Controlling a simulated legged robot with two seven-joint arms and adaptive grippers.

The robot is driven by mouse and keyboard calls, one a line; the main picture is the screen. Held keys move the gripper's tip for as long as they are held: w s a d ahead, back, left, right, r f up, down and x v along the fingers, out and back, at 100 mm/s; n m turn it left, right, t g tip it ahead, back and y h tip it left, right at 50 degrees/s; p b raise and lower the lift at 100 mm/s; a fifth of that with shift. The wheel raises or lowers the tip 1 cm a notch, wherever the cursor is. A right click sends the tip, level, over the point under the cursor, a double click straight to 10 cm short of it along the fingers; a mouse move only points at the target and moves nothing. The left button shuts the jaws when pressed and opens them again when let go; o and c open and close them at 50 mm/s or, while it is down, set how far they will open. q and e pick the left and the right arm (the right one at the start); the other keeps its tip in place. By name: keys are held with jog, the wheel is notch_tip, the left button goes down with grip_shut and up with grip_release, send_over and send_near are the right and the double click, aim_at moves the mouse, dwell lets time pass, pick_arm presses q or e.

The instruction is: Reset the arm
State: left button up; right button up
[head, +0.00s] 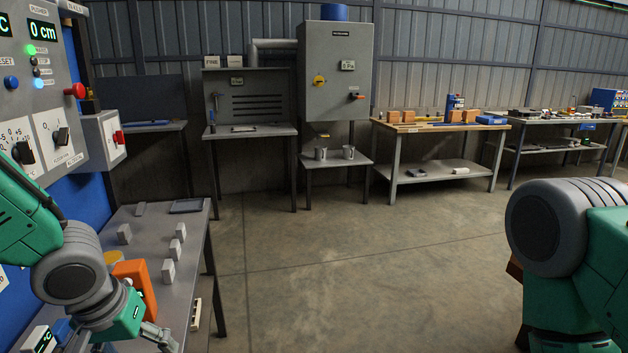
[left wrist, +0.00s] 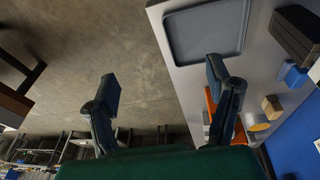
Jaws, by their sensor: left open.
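My left arm comes in from the left in the head view, bent over the near grey table. My left gripper (head: 158,338) shows at the bottom of that view, partly cut off by the frame edge. In the left wrist view its two dark fingers (left wrist: 162,80) are spread wide with nothing between them. Bare floor and the table's edge show behind them. My right arm shows at the right of the head view as a green and grey joint; its gripper is out of view.
A control panel (head: 40,100) stands at left. Workbenches (head: 430,127) line the back wall. The middle floor is clear.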

pick_arm(q)
jog(key=s+d+f+g+h, duration=0.2)
jog(key=s+d+f, duration=0.2)
jog(key=s+f, duration=0.75)
jog(key=s+a+f+m+y, duration=0.2)
jog(key=s+a+f, duration=0.2)
jog(key=s+f, duration=0.7)
jog(key=shift+s+a+f+y, duration=0.2)
jog(key=shift+f+y, duration=0.2)
jog(key=shift+f, duration=0.1)
jog(key=shift+a, duration=0.25)
jog(key=shift+d, duration=0.1)
